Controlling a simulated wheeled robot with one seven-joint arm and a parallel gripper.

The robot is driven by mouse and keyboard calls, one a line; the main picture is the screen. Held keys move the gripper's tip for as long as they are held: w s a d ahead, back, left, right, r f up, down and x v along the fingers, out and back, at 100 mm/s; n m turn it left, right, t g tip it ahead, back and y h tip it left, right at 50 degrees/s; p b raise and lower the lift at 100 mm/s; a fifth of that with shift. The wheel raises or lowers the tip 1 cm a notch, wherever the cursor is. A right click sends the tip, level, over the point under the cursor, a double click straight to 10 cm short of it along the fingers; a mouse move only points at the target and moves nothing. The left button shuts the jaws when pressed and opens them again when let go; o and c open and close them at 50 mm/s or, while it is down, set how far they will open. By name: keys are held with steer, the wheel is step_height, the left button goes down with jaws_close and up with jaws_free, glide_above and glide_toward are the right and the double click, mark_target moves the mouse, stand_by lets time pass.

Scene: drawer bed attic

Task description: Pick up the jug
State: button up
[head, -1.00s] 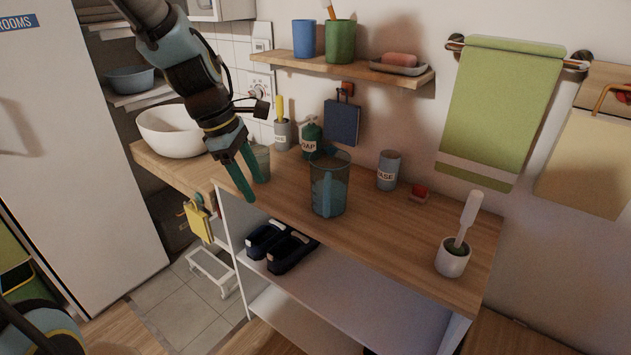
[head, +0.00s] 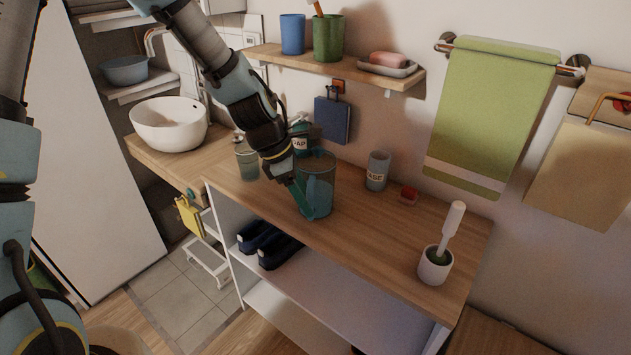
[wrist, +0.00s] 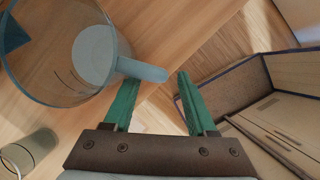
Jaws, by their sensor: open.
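The jug (head: 322,170) is a clear, blue-tinted vessel standing upright on the wooden counter. In the wrist view the jug (wrist: 62,92) fills the upper left, and its blue-grey handle (wrist: 143,70) points right. My gripper (head: 304,202) is at the near left side of the jug, its green fingers pointing down and partly covering it. In the wrist view my gripper (wrist: 157,80) is open, with the handle's end lying between the fingertips in the picture. I cannot tell whether a finger touches the handle.
A clear glass (head: 247,160) stands left of my gripper, and a soap bottle (head: 300,130) is behind. The wall shelf (head: 340,73) hangs above.

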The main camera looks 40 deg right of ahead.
steer(key=shift+x, duration=1.3)
jaws_close()
stand_by(0.5)
